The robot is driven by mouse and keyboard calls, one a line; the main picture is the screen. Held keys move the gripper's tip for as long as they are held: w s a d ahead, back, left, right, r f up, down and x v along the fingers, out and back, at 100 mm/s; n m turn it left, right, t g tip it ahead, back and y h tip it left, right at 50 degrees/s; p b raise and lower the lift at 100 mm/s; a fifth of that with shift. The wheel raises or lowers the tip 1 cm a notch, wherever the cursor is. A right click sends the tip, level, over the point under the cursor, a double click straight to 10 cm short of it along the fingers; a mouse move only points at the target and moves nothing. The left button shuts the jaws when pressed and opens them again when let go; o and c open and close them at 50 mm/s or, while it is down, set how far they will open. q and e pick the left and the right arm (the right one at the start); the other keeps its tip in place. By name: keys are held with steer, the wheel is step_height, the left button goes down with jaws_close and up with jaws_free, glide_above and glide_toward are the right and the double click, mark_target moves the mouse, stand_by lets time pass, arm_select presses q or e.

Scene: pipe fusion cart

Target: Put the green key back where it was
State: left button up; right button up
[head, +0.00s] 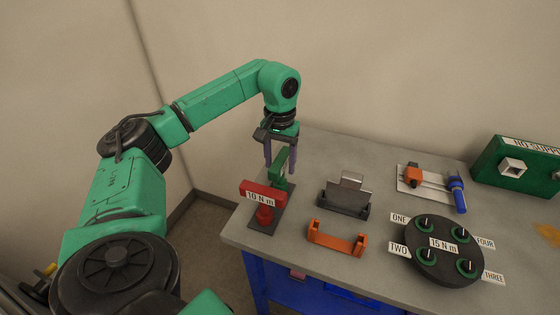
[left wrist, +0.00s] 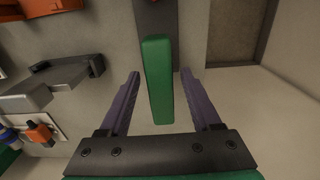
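The green key (head: 281,174) has a flat, upright bar-shaped handle. It stands at the far end of a dark base plate (head: 258,230), behind the red key (head: 263,194) labelled 10 N m. My left gripper (head: 280,160) points down over the green key, with one finger on either side of it. In the left wrist view the green bar (left wrist: 157,85) lies between the purple fingers (left wrist: 158,97), with gaps on both sides. The fingers are open and do not grip it. The key's lower end is partly hidden behind the red key. My right gripper is not in view.
A grey holder (head: 344,197) and an orange bracket (head: 336,239) stand right of the plate. Farther right are a round black 15 N m disc (head: 443,262), an orange-and-blue clamp fixture (head: 432,183) and a green supply box (head: 515,164). The left table edge is close to the plate.

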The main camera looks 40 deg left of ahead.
arm_select(q)
steer(key=shift+r, duration=0.3)
step_height(320, 180, up, 6)
steer(key=shift+w+f, duration=0.1)
steer(key=shift+f, duration=0.1)
step_height(320, 180, up, 7)
steer(key=p, duration=0.3)
steer(key=shift+p, duration=0.35)
